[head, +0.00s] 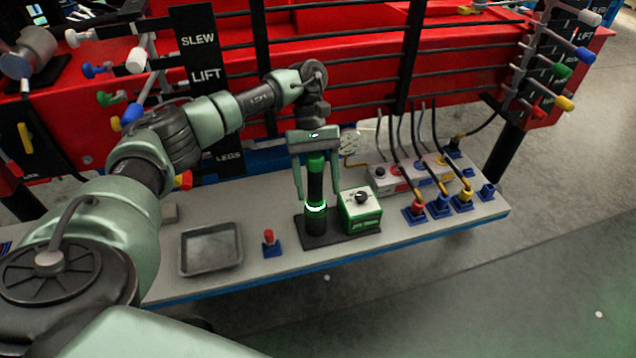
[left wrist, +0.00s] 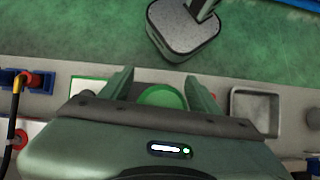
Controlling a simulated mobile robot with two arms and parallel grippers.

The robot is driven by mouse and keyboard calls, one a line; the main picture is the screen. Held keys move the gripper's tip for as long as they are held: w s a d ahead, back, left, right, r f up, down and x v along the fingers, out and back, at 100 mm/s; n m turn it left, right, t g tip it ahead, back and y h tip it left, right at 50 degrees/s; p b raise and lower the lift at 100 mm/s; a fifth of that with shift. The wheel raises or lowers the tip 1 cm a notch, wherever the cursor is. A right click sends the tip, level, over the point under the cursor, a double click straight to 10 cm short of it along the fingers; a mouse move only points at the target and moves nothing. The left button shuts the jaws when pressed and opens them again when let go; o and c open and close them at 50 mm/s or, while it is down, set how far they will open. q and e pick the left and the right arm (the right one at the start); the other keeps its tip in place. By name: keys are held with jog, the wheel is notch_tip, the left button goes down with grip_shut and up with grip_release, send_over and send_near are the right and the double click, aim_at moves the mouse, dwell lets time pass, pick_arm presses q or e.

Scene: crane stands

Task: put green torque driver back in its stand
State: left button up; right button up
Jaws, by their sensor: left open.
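The green torque driver (head: 316,190), with a green top, black body and a glowing ring near its lower end, stands upright at its stand (head: 345,239), a dark base plate. My left gripper (head: 317,195) points down over the driver from above, with one finger on each side of it. Its jaws are open, with a gap visible beside the driver. In the left wrist view, the driver's round green top (left wrist: 162,97) lies between the two fingers. The driver's lower end at the stand is partly dark, so its exact seating is hard to see. My right gripper is not in view.
A green box with a black knob (head: 361,211) stands right beside the driver. A grey tray (head: 211,250) and a small red-topped blue holder (head: 270,243) are to the left. Cabled connectors (head: 440,204) fill the bench's right. A red rack with rails (head: 340,60) stands behind.

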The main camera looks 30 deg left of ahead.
aim_at(314, 153)
pick_arm(q)
jog(key=shift+b+v, duration=0.45)
jog(key=shift+v, duration=2.1)
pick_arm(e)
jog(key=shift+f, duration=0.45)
pick_arm(q)
jog(key=shift+r, duration=0.1)
